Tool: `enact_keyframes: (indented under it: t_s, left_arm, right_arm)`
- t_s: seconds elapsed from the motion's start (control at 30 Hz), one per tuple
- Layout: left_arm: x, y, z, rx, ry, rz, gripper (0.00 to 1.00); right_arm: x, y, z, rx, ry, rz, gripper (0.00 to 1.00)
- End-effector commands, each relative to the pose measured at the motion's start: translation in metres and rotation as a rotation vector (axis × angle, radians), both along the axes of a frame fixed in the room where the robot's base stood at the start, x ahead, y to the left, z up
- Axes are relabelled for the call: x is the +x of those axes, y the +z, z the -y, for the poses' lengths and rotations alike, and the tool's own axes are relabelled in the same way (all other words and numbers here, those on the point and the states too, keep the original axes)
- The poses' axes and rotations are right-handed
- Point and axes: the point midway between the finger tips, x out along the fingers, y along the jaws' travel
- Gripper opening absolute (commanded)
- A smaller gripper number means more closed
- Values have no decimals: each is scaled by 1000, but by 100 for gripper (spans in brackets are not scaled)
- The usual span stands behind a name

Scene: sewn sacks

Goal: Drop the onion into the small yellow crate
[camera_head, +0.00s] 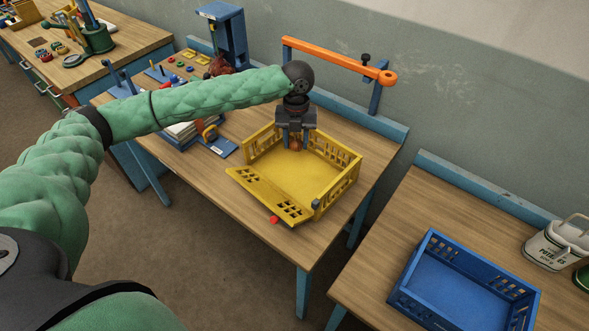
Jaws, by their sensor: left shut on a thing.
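The small yellow crate (347,183) stands on the middle wooden table, with its front side folded down towards me. My left gripper (295,145) hangs over the back left part of the crate, pointing down. It is shut on a small brown onion (295,146), which shows just below the fingers. The onion appears to be above the crate floor, but its exact height is hard to tell. The inside of the crate looks empty otherwise. My right gripper is not in view.
A blue crate (398,294) and a white canister (556,246) stand on the right table (375,262). An orange bar (335,57) rises behind the yellow crate. A blue stand (226,38) and small items crowd the middle table's left part. A red piece (273,219) lies near the front edge.

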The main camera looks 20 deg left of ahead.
Motion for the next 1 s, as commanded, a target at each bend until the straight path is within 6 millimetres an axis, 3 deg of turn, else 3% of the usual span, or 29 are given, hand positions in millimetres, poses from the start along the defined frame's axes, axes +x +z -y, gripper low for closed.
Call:
enact_keyframes:
  t_s: [0.1, 0.13, 0.23, 0.27, 0.67, 0.8, 1.0]
  left_arm:
    - [0, 0, 0, 0, 0, 0, 16]
    - [0, 0, 0, 0, 0, 0, 42]
    - [0, 0, 0, 0, 0, 0, 62]
    - [0, 0, 0, 0, 0, 0, 64]
    - [1, 5, 0, -1, 0, 1, 64]
    - [3, 20, 0, -1, 0, 2, 64]
    - [7, 48, -1, 0, 0, 2, 64]
  right_arm:
    - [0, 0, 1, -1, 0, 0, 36]
    - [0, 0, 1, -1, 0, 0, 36]
    - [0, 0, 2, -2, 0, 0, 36]
    - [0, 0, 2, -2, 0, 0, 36]
    - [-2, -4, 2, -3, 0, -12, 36]
    - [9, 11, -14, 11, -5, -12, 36]
    - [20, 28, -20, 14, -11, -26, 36]
